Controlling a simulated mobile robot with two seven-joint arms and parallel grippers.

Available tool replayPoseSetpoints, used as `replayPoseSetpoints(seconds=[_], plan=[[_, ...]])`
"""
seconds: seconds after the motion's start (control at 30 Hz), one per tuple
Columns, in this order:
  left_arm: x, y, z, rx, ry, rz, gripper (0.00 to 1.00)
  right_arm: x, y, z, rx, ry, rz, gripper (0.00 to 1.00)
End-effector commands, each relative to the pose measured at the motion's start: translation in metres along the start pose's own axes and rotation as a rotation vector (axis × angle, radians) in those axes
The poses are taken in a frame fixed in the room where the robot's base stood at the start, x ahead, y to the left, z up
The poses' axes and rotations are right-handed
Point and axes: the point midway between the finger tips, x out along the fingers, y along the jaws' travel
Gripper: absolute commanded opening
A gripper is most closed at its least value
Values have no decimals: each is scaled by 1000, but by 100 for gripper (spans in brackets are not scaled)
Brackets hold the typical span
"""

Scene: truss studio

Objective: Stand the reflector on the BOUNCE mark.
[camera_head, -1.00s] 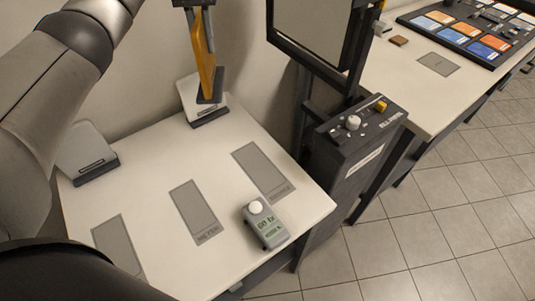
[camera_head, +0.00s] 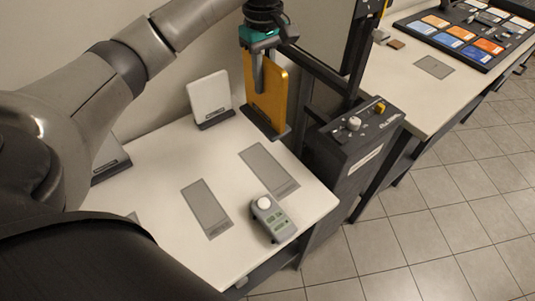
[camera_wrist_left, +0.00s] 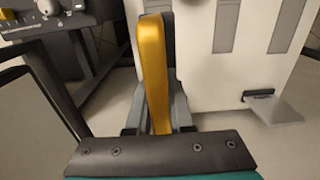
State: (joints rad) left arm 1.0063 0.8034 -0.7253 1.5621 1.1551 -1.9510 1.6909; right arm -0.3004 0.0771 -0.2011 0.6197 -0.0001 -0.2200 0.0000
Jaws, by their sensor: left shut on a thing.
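The gold reflector (camera_head: 268,92), a flat upright panel on a dark foot, is held in my left gripper (camera_head: 258,78). In the head view it hangs above the table's back right part, behind the grey BOUNCE mark (camera_head: 268,168), with its foot apart from the table. The mark is bare; its label is too small to read clearly now. In the left wrist view the reflector (camera_wrist_left: 153,65) shows edge-on between the fingers (camera_wrist_left: 155,120). My right gripper is not in view.
A white panel (camera_head: 209,97) stands at the table's back, another (camera_head: 108,155) at left, partly behind my arm. A light meter (camera_head: 271,216) lies near the front right, beside the grey METER mark (camera_head: 206,207). A dark control box (camera_head: 358,130) and frame stand close right.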

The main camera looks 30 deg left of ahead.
Motion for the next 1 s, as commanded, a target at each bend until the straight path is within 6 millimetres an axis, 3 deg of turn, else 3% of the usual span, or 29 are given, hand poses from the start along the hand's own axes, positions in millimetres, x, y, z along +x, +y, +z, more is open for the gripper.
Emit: replayPoseSetpoints(seconds=[0.2,0.4,0.67,1.0], plan=[[61,-2,-1,-3,0,-7,0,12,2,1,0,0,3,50],[109,-2,-1,0,1,-5,0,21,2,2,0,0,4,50],[133,-1,0,1,1,-2,0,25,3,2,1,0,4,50],[184,-1,-1,1,2,-2,0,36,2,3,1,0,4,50]])
